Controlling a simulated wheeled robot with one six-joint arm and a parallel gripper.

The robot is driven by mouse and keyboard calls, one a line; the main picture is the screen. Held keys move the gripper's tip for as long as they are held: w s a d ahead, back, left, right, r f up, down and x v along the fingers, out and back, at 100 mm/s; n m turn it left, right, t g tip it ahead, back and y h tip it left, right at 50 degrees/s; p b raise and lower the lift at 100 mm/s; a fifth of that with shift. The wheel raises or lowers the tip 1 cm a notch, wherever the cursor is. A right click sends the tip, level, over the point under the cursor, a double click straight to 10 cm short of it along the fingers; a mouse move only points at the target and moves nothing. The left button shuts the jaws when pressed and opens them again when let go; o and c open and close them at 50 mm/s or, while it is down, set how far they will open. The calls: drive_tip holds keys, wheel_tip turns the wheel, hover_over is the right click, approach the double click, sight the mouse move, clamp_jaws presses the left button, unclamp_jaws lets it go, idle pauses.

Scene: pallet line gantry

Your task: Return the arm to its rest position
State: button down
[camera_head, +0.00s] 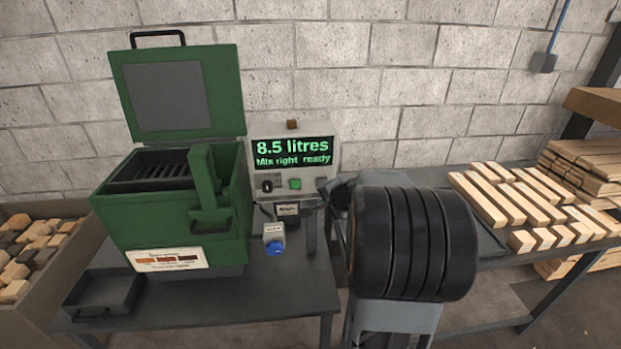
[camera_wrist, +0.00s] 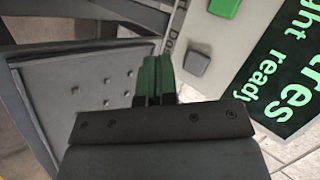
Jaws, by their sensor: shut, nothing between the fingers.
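My gripper (camera_wrist: 157,78) shows in the wrist view with its two green-and-black fingers together and nothing between them. It points toward the face of the display box, close to its controls. The display box (camera_head: 295,130) reads "8.5 litres, Mix right ready". Its green button (camera_head: 295,184) also shows in the wrist view (camera_wrist: 224,7), with a grey knob (camera_wrist: 197,63) below it.
A green machine (camera_head: 172,220) with a raised lid stands on the dark table at left, a black tray (camera_head: 104,292) before it. A blue-ended device (camera_head: 274,240) is near the box. Wooden blocks (camera_head: 520,200) lie on the right bench. A crate (camera_head: 30,313) stands far left.

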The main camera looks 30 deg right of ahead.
drive_tip(key=s+a+r+n+g, duration=0.1)
drive_tip(key=s+a+n+g, duration=0.2)
drive_tip(key=s+a+n, duration=0.5)
drive_tip(key=s+a+n+g, duration=0.2)
drive_tip(key=s+a+n, duration=0.6)
drive_tip(key=a, duration=0.6)
drive_tip(key=shift+r+g+y, duration=0.3)
drive_tip(key=shift+r+g, duration=0.05)
drive_tip(key=shift+g, duration=0.05)
